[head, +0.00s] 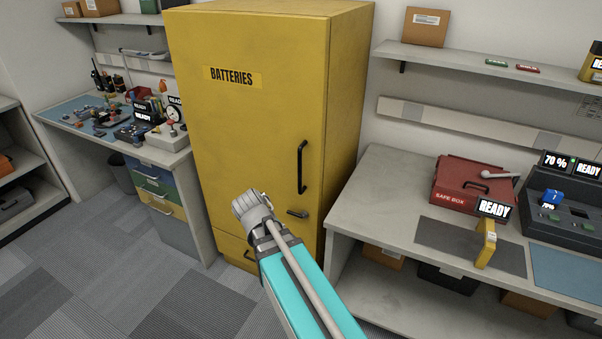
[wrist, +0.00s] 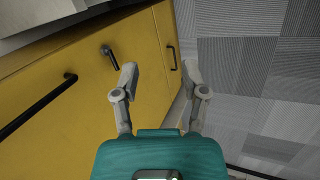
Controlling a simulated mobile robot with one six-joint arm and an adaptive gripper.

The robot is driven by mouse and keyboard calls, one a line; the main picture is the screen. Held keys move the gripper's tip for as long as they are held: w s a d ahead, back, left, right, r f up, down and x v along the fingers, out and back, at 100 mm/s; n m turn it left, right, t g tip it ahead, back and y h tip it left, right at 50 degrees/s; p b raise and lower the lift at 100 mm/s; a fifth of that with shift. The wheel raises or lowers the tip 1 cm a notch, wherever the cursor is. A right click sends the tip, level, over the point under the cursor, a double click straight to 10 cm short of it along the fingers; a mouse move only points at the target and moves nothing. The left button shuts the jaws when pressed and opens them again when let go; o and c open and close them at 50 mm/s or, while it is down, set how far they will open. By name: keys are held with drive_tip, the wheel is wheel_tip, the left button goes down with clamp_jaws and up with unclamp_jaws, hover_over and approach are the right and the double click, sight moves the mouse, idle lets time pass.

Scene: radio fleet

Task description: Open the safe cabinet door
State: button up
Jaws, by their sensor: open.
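The yellow safe cabinet (head: 255,130) stands in the middle of the head view, marked BATTERIES, with its door shut. A long black upright handle (head: 302,167) is on the door's right side, and a short black lever (head: 297,213) sits below it. In the wrist view the long handle (wrist: 38,106) is at the left and the lever (wrist: 110,56) is just left of my gripper's left finger. My gripper (wrist: 160,78) is open and empty in front of the cabinet's lower part. In the head view my wrist hides its fingers. I cannot tell whether a finger touches the lever.
A lower drawer with a small black handle (wrist: 173,58) is under the door. A grey workbench (head: 385,190) with a red safe box (head: 465,180) stands close on the right. A cluttered bench (head: 75,112) stands at the left. The carpet floor (head: 120,275) in front is clear.

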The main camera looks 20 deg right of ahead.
drive_tip(key=w+d+r+n+t+h+b, duration=0.2)
drive_tip(key=w+r+n+t+h+b, duration=0.1)
drive_tip(key=w+n, duration=0.4)
drive_tip(key=w+d+r+n+t+h+b, duration=0.2)
drive_tip(key=w+n+h+b, duration=0.4)
drive_tip(key=n, duration=0.5)
drive_tip(key=shift+w+d+r+t+h, duration=0.2)
drive_tip(key=shift+w+r+t+h, duration=0.6)
drive_tip(key=shift+t+h, duration=0.25)
drive_tip(key=shift+d, duration=0.15)
drive_tip(key=x, duration=1.3)
drive_tip(key=shift+d, duration=0.25)
drive_tip(key=shift+w, duration=0.1)
drive_tip(key=shift+r, duration=0.1)
clamp_jaws()
